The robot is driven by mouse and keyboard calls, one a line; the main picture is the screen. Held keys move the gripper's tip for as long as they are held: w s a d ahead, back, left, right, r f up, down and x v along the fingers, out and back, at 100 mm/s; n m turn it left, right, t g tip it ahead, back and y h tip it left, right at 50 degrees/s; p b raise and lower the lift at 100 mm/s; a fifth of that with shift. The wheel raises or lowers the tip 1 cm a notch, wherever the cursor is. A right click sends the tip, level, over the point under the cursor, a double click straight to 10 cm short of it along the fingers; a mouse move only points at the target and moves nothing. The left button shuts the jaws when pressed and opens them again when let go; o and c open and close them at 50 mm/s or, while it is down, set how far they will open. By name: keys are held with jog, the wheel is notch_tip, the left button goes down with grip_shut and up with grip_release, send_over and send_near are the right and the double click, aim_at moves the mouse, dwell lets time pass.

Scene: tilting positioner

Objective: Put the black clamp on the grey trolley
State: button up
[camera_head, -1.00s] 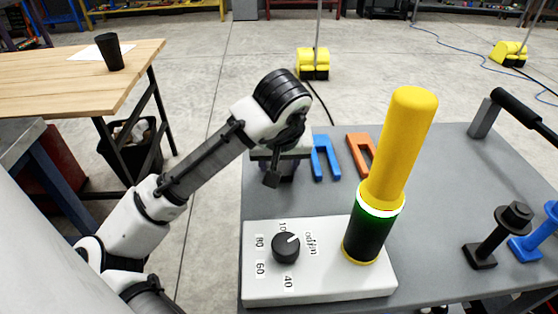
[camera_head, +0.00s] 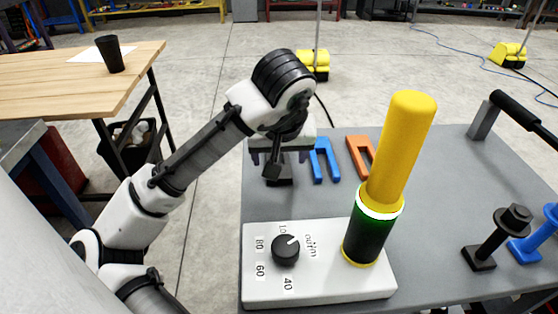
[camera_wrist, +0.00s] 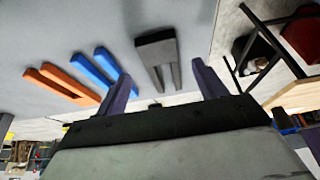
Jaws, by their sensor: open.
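A dark grey to black fork-shaped clamp (camera_wrist: 158,57) lies on the grey top (camera_wrist: 50,40) in the wrist view, its two prongs pointing towards my gripper. In the head view, a dark block (camera_head: 279,175) below my gripper (camera_head: 280,158) seems to be the same clamp, mostly hidden by my arm. My gripper is open and empty. In the wrist view its two fingers (camera_wrist: 161,76) stand apart, with the clamp showing between and beyond them. The grey top (camera_head: 440,180) with a black handle bar (camera_head: 525,120) seems to be the trolley.
Blue (camera_head: 324,160) and orange (camera_head: 360,155) forks lie right of my gripper. A white dial box (camera_head: 320,285) with a yellow-and-black post (camera_head: 397,150) stands in front. Black (camera_head: 497,235) and blue (camera_head: 535,240) bolted pieces stand at right. A wooden table (camera_head: 60,80) is at left.

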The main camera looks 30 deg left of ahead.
jog(key=v, duration=0.8)
jog(key=shift+p, duration=0.3)
